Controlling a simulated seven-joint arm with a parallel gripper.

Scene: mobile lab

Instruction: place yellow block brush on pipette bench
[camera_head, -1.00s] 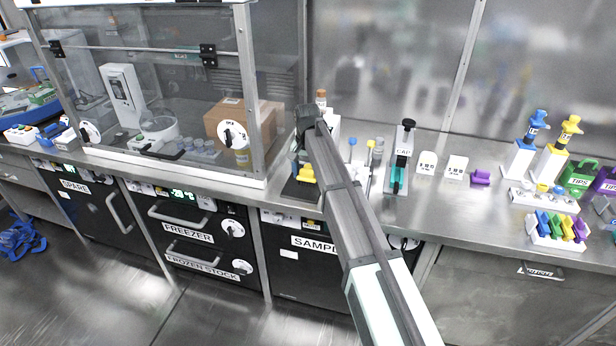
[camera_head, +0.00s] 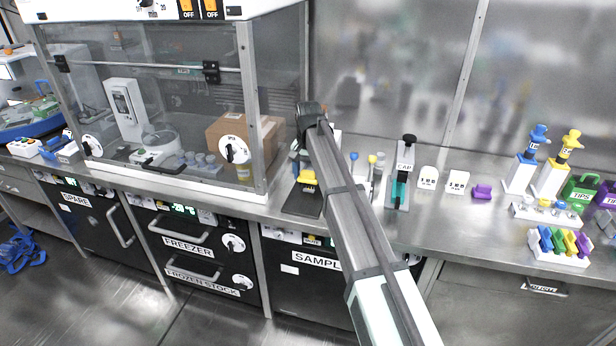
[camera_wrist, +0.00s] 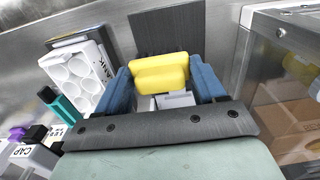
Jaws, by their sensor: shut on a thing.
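The yellow block brush (camera_wrist: 160,75) is between the blue fingers of my gripper (camera_wrist: 162,88) in the wrist view. My gripper is shut on it. In the head view the yellow block (camera_head: 307,177) shows just below my gripper (camera_head: 303,160), over a dark mat on the counter. The arm hides part of the gripper and what lies behind it. The pipette bench (camera_head: 490,215) is taken to be the right stretch of steel counter, with blue and yellow pipettes on white stands (camera_head: 545,170).
A glass-fronted cabinet (camera_head: 246,100) stands left of my gripper. To the right are a CAP stand (camera_head: 401,175), white labelled blocks (camera_head: 428,178) and a purple block (camera_head: 481,191). A rack of coloured pieces (camera_head: 558,246) sits farther right. The counter between them has some bare room.

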